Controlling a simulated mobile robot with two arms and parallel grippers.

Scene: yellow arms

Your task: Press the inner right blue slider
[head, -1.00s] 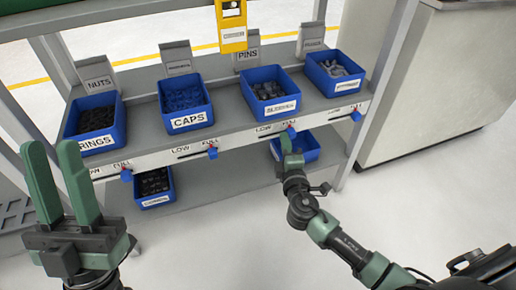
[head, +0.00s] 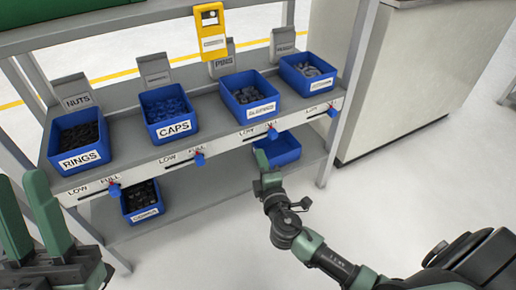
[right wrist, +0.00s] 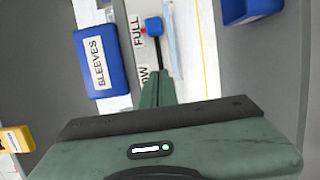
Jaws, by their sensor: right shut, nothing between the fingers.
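The inner right blue slider (head: 272,133) sits at the FULL end of its slot on the shelf's front rail, below the third bin from the left. In the right wrist view this slider (right wrist: 153,26) shows past the fingertips, beside the FULL label. My right gripper (head: 261,158) is shut and empty, just below and in front of the slider, with a visible gap between them. Its closed green fingers (right wrist: 157,88) point toward the slot in the wrist view. My left gripper (head: 30,205) is open and empty at the lower left.
Other blue sliders sit on the rail: far left (head: 114,190), inner left (head: 199,160) and far right (head: 332,111). Blue bins (head: 172,127) stand above. A lower bin (head: 287,151) is close behind my right gripper. The floor at right is clear.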

